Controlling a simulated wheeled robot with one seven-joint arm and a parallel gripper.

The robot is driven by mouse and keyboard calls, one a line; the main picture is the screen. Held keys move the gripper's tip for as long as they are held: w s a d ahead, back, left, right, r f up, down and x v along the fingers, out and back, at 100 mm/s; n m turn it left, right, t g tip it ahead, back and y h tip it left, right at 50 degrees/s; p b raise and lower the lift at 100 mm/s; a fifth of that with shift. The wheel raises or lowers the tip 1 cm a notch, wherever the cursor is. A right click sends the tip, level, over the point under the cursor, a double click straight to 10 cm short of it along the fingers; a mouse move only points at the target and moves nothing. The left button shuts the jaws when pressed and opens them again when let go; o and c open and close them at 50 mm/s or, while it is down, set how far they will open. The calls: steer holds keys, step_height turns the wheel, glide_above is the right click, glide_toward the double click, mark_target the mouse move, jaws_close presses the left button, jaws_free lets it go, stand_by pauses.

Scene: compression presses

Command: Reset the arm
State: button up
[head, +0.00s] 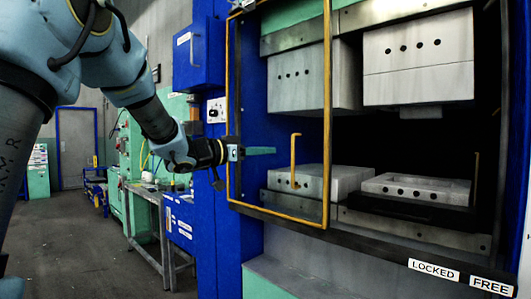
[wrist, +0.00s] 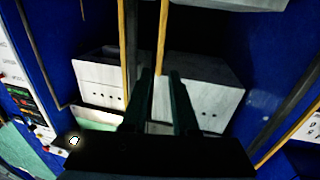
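My gripper (head: 273,151) is at the left of the press in the head view, with its fingers pointing right toward the yellow handle (head: 294,160). In the wrist view my gripper (wrist: 161,76) shows two dark fingers with a gap between them, so it is open. The handle (wrist: 162,35) lines up with that gap. In the head view a short space shows between fingertips and handle, and I see nothing held. My arm (head: 150,115) reaches in from the upper left.
A yellow-framed door (head: 328,100) stands before the press's left part. Pale blocks with holes sit below (head: 345,180) and above (head: 418,50). LOCKED (head: 434,271) and FREE (head: 491,286) labels mark the lower rail. A blue box (head: 197,62) is left; floor (head: 75,240) is clear.

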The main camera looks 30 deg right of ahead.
steer(key=w+a+f+n+t+y, duration=0.6)
steer(key=w+a+f+n+t, duration=0.15)
steer(key=w+a, duration=0.45)
steer(key=s+a+f+n+t+y, duration=0.1)
steer(key=a+f+n+y, duration=0.1)
steer(key=a+f+y, duration=0.45)
steer(key=s+a+f+n+y, duration=0.15)
steer(key=a+f, duration=0.25)
steer(key=a, duration=0.6)
steer(key=s+a+f+n+g+y, duration=0.2)
steer(key=s+a+f+g, duration=0.2)
steer(key=s+a+f, duration=0.2)
steer(key=s+a+f+n+g+y, duration=0.1)
steer(key=s+a+f+n+g, duration=0.2)
steer(key=s+a+f, duration=0.3)
steer(key=s+a+g, duration=0.1)
steer(key=s+a, duration=0.4)
steer(key=s, duration=0.3)
steer(key=shift+f+y, duration=0.4)
steer(key=shift+c, duration=0.4)
